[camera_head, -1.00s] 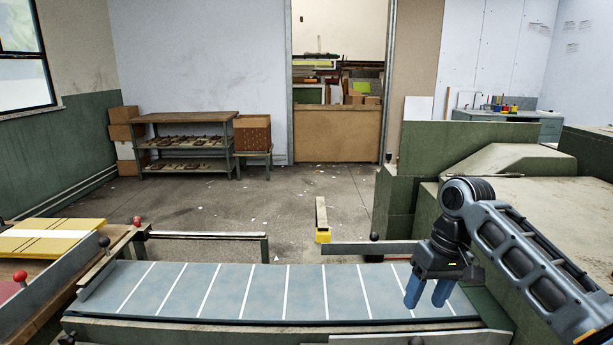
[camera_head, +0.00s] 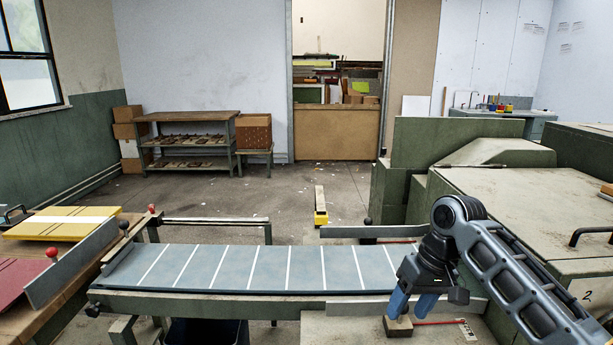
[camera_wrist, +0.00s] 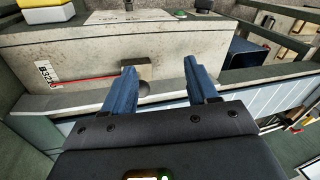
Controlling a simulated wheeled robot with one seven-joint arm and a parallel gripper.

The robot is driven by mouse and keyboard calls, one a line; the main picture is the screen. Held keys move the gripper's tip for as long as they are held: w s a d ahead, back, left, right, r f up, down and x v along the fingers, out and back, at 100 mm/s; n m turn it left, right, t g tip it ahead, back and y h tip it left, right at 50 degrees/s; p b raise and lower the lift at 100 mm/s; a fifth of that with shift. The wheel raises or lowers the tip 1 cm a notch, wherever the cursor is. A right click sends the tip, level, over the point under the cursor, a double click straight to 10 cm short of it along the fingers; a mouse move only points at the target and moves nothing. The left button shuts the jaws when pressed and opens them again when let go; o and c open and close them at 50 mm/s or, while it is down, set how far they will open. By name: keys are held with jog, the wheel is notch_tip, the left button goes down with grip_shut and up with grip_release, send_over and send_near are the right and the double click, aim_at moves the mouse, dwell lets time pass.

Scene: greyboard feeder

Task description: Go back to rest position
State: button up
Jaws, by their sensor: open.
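My gripper (camera_head: 410,304) is open and empty at the lower right of the head view, fingers pointing down. Its blue fingers also show spread apart in the wrist view (camera_wrist: 161,70).
The grey slatted feeder bed (camera_head: 255,267) lies left of my gripper. Green machine housing (camera_head: 530,200) stands to the right. A yellow board stack (camera_head: 60,224) and a red board (camera_head: 20,277) are on the left. The floor (camera_head: 290,190) behind is mostly clear.

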jog(key=s+a+f+t+y, duration=0.1)
jog(key=s+a+f, duration=0.15)
jog(key=a, duration=0.25)
jog(key=s+a+f+m+t+y, duration=0.1)
jog(key=s+a+f+t+y, duration=0.1)
jog(key=a+f, duration=0.25)
jog(key=s+a+f+t+y, duration=0.1)
jog(key=s+a+f, duration=0.1)
jog(key=a, duration=0.3)
jog(key=s+a+f+m+t, duration=0.1)
jog(key=s+f+m+t, duration=0.1)
jog(key=s, duration=0.4)
jog(key=s+a+f+m+t, duration=0.1)
jog(key=s+a+f+t, duration=0.15)
jog(key=s, duration=0.35)
jog(key=s+d+r+m+t+h, duration=0.1)
jog(key=s+d+r+t+h, duration=0.15)
jog(key=s+d, duration=0.55)
jog(key=s+d+r+m+t+h, duration=0.1)
jog(key=s+d+r+h, duration=0.15)
jog(key=s, duration=0.95)
jog(key=s+d+r+n+t+h, duration=0.2)
jog(key=s+d+r+n, duration=0.1)
jog(key=s+d+r, duration=0.5)
jog(key=s+r, duration=0.3)
jog(key=r, duration=0.1)
jog(key=shift+d+r+n+t, duration=0.15)
jog(key=shift+d+n+t, duration=0.15)
jog(key=shift+d+t, duration=0.1)
